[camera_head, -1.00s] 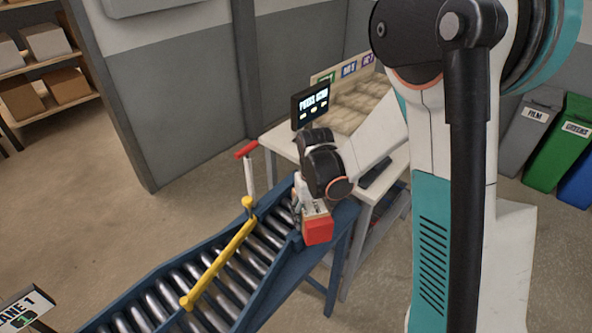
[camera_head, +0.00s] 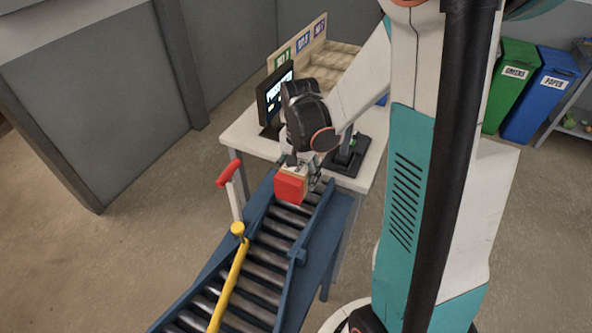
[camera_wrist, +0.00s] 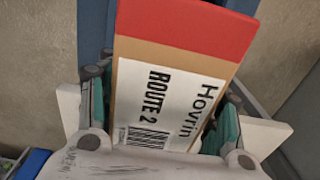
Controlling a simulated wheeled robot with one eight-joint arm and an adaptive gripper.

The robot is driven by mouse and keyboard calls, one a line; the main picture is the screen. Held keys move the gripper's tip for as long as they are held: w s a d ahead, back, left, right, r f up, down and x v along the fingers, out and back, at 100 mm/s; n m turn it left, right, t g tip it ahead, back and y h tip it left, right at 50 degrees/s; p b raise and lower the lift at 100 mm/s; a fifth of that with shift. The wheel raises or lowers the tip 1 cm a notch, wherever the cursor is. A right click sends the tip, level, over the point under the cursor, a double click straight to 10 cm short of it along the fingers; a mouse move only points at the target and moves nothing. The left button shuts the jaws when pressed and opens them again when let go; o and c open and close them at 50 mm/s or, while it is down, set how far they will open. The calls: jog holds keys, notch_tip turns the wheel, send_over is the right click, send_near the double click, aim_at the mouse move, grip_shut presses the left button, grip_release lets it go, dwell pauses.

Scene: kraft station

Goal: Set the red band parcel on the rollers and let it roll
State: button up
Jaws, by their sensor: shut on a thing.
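The red band parcel (camera_head: 291,187) is a small brown box with a red end, over the upper end of the roller conveyor (camera_head: 328,215). In the wrist view the parcel (camera_wrist: 185,65) carries a white label reading "Hovrin" and "ROUTE 2". My gripper (camera_head: 304,166) is shut on it, and the jaws (camera_wrist: 165,115) show at both sides of the box. The steel rollers (camera_head: 262,270) slope down toward the front of the picture. I cannot tell whether the parcel touches the rollers.
A white table (camera_head: 245,130) with a dark screen (camera_head: 273,95) and a sorting rack (camera_head: 300,58) stands behind the conveyor. Green (camera_head: 510,85) and blue (camera_head: 540,100) bins stand at the right. The floor left of the conveyor is clear.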

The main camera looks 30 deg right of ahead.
aim_at(300, 161)
jog(key=shift+w+d+f+b, duration=0.1)
jog(key=shift+f+b, duration=0.95)
jog(key=shift+f, duration=0.5)
jog(key=shift+w+d+f+b, duration=0.1)
jog(key=shift+f+b, duration=0.95)
jog(key=shift+f, duration=0.5)
jog(key=o, duration=1.4)
notch_tip(300, 161, up, 12)
jog(key=shift+s, duration=0.1)
jog(key=shift+r, duration=0.1)
